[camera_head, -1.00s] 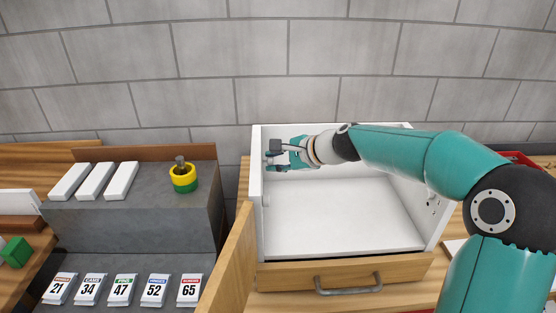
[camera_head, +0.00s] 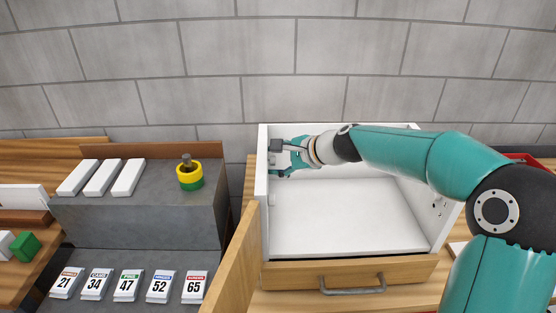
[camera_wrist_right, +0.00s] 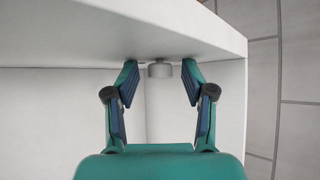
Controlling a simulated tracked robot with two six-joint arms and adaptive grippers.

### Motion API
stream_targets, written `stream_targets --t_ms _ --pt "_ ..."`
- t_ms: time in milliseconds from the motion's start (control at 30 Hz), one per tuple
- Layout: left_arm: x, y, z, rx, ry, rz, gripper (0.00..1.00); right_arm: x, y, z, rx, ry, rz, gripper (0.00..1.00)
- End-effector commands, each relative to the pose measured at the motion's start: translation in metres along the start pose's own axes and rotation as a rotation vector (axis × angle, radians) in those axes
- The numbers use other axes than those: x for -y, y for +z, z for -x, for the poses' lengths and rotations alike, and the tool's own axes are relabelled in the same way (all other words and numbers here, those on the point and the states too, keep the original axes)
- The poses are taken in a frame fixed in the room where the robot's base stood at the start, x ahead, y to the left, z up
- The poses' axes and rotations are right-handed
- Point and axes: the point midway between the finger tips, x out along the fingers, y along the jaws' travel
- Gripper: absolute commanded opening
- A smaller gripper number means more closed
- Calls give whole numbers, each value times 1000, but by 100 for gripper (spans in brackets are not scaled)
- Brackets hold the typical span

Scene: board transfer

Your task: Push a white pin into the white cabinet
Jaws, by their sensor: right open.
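The white cabinet (camera_head: 348,216) stands open at the top, with white inner walls and a wooden front with a grey handle. My right gripper (camera_head: 275,158) is inside it, beside the left inner wall near the back. In the right wrist view the gripper (camera_wrist_right: 160,82) is open. No clear contact with the fingers shows. In the head view the pin cannot be made out behind the gripper. My left gripper is not in view.
A wooden door or panel (camera_head: 236,258) juts forward at the cabinet's left. A grey stepped block (camera_head: 150,212) holds three white bars (camera_head: 102,178), a yellow-green ring stack (camera_head: 189,178) and several numbered packets (camera_head: 129,286). The cabinet floor is clear.

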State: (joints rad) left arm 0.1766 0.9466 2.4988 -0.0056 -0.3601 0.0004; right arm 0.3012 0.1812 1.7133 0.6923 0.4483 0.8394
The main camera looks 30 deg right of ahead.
Motion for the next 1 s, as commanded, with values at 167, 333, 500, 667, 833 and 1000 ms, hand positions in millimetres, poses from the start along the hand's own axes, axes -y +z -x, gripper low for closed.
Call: stream_targets --t_ms 167,333,500,667,833,1000 --pt "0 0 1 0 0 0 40 1 1 10 3 -1 0 54" --pt "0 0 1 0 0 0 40 1 0 37 0 -4 -1 54" --pt "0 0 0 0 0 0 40 1 -1 72 -1 -5 -1 54" --pt "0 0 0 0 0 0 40 1 -2 100 -2 -3 -1 54" --pt "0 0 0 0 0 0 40 0 -2 116 0 0 -1 54" --pt "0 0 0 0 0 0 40 -1 -2 119 1 1 -1 54"
